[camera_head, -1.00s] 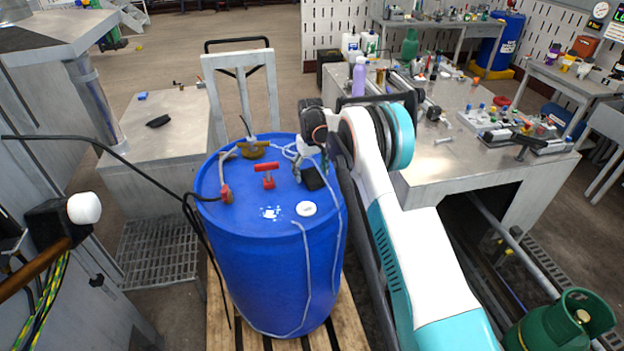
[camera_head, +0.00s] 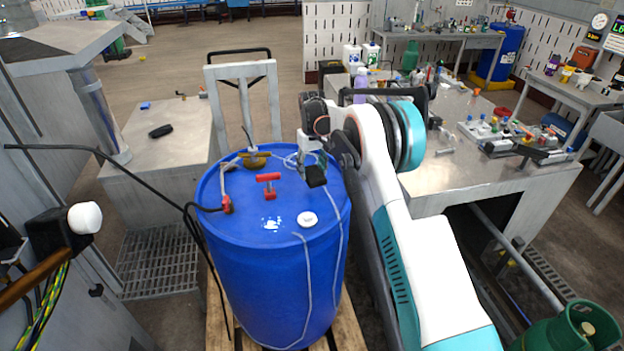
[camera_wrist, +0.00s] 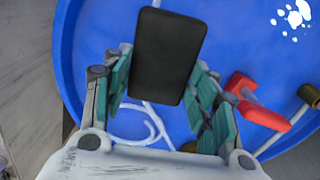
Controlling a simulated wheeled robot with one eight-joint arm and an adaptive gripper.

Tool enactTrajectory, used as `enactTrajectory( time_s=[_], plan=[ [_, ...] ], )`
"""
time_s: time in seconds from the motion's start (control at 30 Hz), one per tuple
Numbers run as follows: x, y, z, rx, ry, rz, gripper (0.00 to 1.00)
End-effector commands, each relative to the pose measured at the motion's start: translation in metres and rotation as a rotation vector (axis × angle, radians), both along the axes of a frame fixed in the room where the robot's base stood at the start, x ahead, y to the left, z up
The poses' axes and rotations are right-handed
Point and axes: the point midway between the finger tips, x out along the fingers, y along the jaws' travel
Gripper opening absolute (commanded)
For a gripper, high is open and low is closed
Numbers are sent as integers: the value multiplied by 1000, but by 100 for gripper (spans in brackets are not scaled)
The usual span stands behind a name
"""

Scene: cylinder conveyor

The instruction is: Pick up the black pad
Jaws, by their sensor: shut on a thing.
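The black pad (camera_head: 316,177) is a small dark block at the right part of the blue barrel's top (camera_head: 240,212). My gripper (camera_head: 313,163) is shut on it from above. In the wrist view the pad (camera_wrist: 167,55) shows as a dark rectangle between the green finger pads of my gripper (camera_wrist: 160,78), with the blue lid behind it. The pad seems slightly above the lid; the exact gap is hard to tell.
A red valve handle (camera_head: 268,179), a brass fitting (camera_head: 254,159), a white cap (camera_head: 307,219) and pale tubing lie on the lid. A metal bench (camera_head: 450,185) with several items stands right. A dark object (camera_head: 160,131) lies on the left bench (camera_head: 150,160).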

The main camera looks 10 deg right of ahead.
Motion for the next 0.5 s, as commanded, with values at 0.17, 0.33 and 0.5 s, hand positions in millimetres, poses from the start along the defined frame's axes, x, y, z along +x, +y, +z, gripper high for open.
enactTrajectory(
  time_s=[0.17, 0.33, 0.5],
  plan=[
    [0, 0, 51, 0, 0, 0, 37],
    [0, 0, 93, 0, 0, 0, 37],
    [0, 0, 121, 0, 0, 0, 37]
  ],
)
